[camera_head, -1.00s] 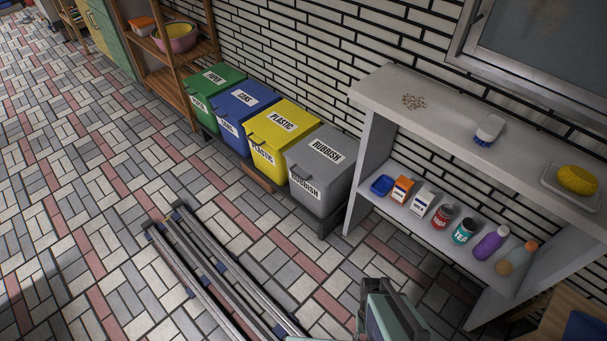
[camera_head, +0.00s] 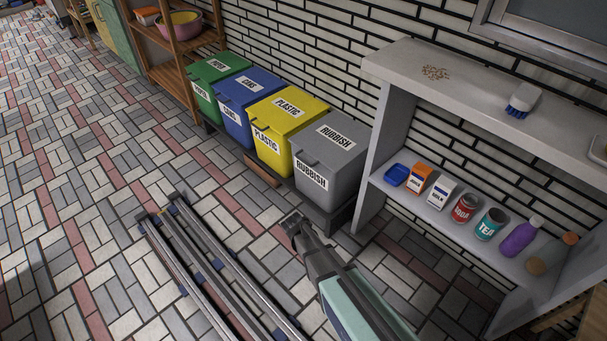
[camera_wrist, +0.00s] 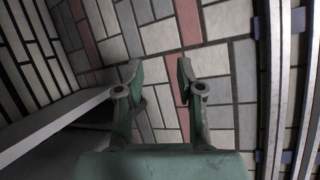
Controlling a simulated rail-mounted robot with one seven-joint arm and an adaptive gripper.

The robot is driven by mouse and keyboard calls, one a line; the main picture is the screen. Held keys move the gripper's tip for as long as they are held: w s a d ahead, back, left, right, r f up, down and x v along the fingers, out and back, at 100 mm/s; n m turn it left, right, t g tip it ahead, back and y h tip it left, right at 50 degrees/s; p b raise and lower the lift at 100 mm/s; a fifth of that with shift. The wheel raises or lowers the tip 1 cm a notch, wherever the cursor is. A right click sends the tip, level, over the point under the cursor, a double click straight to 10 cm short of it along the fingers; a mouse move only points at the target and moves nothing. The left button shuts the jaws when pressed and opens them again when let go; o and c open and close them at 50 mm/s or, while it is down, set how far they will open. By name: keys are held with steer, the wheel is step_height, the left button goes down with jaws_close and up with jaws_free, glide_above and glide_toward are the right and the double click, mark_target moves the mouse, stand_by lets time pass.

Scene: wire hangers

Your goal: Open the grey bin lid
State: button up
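The grey bin (camera_head: 328,178) is at the right end of a row of bins along the brick wall in the head view. Its grey lid (camera_head: 334,141), labelled RUBBISH, is shut, with a small handle at its front edge. My gripper (camera_head: 294,222) is in front of and below the grey bin, apart from it, over the tiled floor. In the wrist view my gripper (camera_wrist: 158,82) shows two fingers spread apart with nothing between them. The grey bin cannot be made out in the wrist view.
A yellow bin (camera_head: 287,128), blue bin (camera_head: 247,98) and green bin (camera_head: 215,80) stand to the left. A grey shelf unit (camera_head: 374,150) with several small items stands close on the right. My rails run along the floor. Tiled floor (camera_head: 90,190) is clear at left.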

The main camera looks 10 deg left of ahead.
mark_target(303, 160)
steer(key=w+a+r+n+t+h+b, duration=0.1)
steer(key=w+a+t+h+b, duration=0.2)
steer(key=w+a, duration=0.8)
steer(key=w+a+r+t+h+b, duration=0.3)
steer(key=w+a+r+t+b, duration=0.15)
steer(key=w+a+r, duration=1.05)
steer(key=w+d+h, duration=0.1)
steer(key=w+d, duration=0.1)
steer(key=d, duration=0.3)
steer(key=w+d+r+m+b, duration=0.1)
steer(key=w+d, duration=0.1)
steer(key=d, duration=0.3)
steer(key=w+d+h+b, duration=0.1)
steer(key=w+d, duration=0.1)
steer(key=d, duration=0.3)
steer(key=shift+w+d+r+t+h, duration=0.15)
steer(key=shift+d+r+t+h, duration=0.05)
steer(key=shift+t+h, duration=0.15)
jaws_close()
